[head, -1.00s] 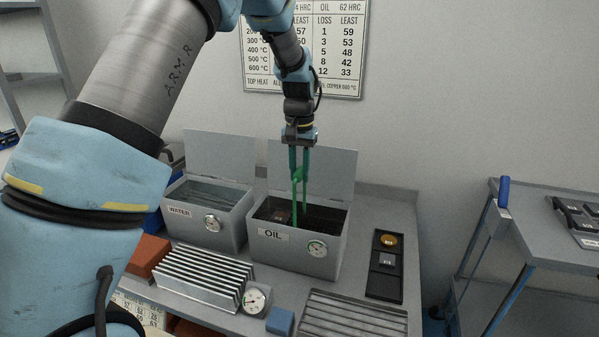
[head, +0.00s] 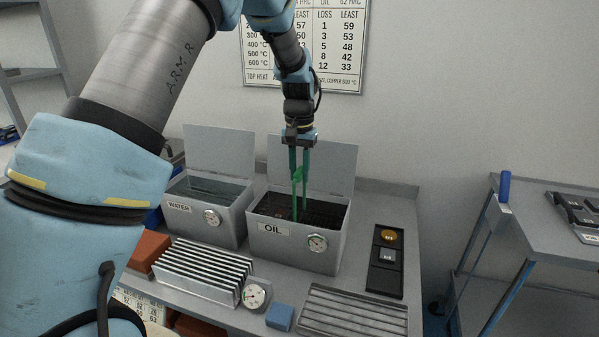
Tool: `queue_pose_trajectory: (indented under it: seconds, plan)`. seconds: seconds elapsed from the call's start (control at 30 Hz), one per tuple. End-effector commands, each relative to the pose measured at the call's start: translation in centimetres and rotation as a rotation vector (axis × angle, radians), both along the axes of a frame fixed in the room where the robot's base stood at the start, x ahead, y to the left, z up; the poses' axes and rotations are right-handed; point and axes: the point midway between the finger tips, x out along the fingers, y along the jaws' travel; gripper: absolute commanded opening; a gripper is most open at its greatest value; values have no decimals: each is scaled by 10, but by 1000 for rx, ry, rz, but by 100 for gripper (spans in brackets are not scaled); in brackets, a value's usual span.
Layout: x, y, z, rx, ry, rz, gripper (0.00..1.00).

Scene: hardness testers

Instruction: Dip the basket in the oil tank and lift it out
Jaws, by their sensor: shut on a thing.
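The oil tank (head: 278,247) is a grey box labelled OIL with a round dial on its front and its lid standing open behind.
A grey water tank (head: 200,230) with an open lid stands to the left. In front are a finned metal rack (head: 200,272), a small dial, a blue block (head: 280,317) and a grooved tray (head: 352,314).

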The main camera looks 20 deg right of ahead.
Motion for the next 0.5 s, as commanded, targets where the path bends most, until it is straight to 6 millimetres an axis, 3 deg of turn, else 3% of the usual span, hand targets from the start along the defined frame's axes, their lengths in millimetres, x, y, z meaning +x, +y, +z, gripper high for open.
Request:
queue_pose_trajectory:
  seconds: [0.5]
  plan:
    - [1,0,17,-2,-2,0,0]
